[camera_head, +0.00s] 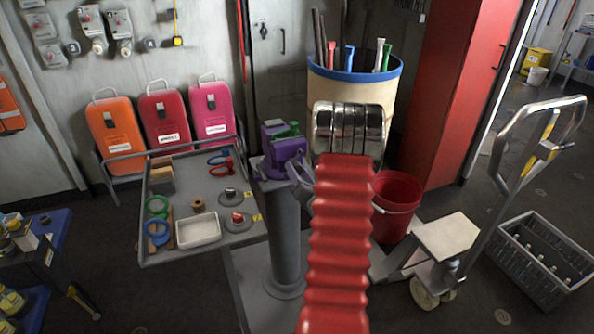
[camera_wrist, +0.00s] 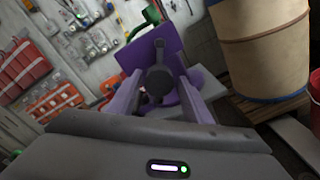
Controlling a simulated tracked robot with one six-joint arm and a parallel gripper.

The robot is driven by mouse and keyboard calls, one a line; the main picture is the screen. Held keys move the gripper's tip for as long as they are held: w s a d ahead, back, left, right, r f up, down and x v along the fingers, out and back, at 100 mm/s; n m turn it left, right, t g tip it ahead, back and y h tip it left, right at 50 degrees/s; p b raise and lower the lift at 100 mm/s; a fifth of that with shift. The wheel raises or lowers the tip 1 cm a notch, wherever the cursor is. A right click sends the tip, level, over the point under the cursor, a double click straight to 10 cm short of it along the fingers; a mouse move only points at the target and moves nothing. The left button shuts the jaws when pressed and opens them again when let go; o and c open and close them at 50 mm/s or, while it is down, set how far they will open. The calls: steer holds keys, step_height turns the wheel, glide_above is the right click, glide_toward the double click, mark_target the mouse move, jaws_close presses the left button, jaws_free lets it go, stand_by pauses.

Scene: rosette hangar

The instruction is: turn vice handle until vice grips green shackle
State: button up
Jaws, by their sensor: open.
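The purple vice (camera_head: 287,152) stands on top of a grey post. The green shackle (camera_head: 293,129) sits at the top of the vice, partly hidden; whether the jaws touch it, I cannot tell. In the wrist view the vice (camera_wrist: 152,50) is straight ahead, and a bit of green (camera_wrist: 140,29) shows at its top. The vice handle's dark round hub (camera_wrist: 159,80) lies between the two fingers of my gripper (camera_wrist: 160,92). My gripper is open around it, with no clear contact visible. In the head view my red-sleeved arm partly hides this area.
A grey tray table (camera_head: 150,235) with rings and a white dish stands left of the post. A blue-rimmed barrel (camera_head: 330,88) stands behind. A red bucket (camera_head: 393,210) and a pallet jack (camera_head: 440,255) are right. A grey crate (camera_head: 560,285) lies further right.

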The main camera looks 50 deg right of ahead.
steer(key=n, duration=0.5)
steer(key=shift+n, duration=0.4)
stand_by(0.3)
jaws_close()
stand_by(0.4)
steer(key=m, duration=0.6)
steer(key=shift+w, duration=0.1)
steer(key=m, duration=0.6)
steer(key=shift+m, duration=1.4)
